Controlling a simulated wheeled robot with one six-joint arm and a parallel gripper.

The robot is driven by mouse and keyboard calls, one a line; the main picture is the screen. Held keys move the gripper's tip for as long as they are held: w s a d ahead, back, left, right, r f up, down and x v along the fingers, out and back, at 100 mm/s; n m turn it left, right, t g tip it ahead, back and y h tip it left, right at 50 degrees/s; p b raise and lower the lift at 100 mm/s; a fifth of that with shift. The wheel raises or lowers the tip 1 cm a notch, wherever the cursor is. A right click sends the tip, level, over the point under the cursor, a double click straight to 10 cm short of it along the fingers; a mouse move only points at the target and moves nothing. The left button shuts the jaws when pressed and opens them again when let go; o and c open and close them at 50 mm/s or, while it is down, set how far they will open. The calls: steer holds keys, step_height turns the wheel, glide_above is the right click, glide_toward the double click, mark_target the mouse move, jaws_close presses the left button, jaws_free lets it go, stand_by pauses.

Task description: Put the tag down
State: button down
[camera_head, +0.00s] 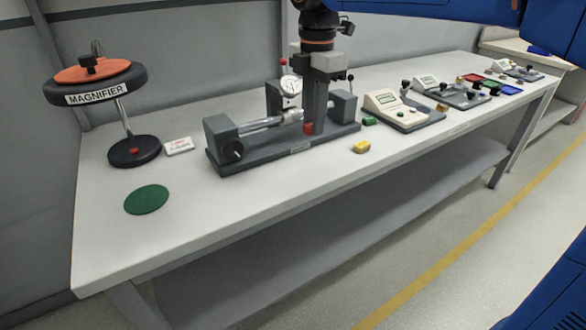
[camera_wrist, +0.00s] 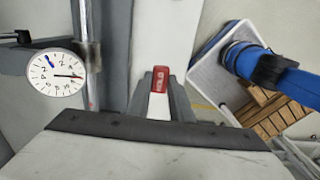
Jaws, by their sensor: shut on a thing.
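My gripper (camera_head: 310,125) points down over the front of the dial gauge fixture. It is shut on a small red tag (camera_head: 308,129), held at the fingertips. The red tag also shows in the wrist view (camera_wrist: 160,79), between the dark fingers of my gripper (camera_wrist: 160,97). Whether the tag touches the fixture below it cannot be told.
The grey fixture (camera_head: 222,160) with its dial (camera_head: 291,85) stands close around my gripper. The magnifier (camera_head: 133,152), a white card (camera_head: 179,146) and a green disc (camera_head: 147,199) are left on the bench (camera_head: 225,215). Instruments (camera_head: 400,110) stand right.

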mark_target(311, 167)
steer(key=shift+f, duration=4.8)
steer(key=shift+f, duration=0.1)
steer(key=c, duration=1.6)
jaws_free()
step_height(311, 167, up, 12)
steer(key=shift+r, duration=0.15)
steer(key=s+d+f+m+t, duration=0.1)
steer(key=s+d+m, duration=0.15)
steer(key=d, duration=0.25)
steer(key=s+d+f+m, duration=0.2)
steer(key=d+m, duration=0.2)
steer(key=d, duration=0.1)
steer(key=s+d+f+m+t, duration=0.1)
steer(key=s+d+f+m, duration=0.4)
steer(key=m, duration=0.1)
steer(key=s+d+f+m+t, duration=0.1)
steer(key=s+d+f+m, duration=0.4)
steer(key=d+f+m, duration=0.1)
steer(key=s+d+f+m+t, duration=0.1)
steer(key=s+d+f+m, duration=0.5)
steer(key=shift+s+t, duration=0.1)
steer(key=shift+t, duration=0.3)
steer(key=shift+r, duration=0.1)
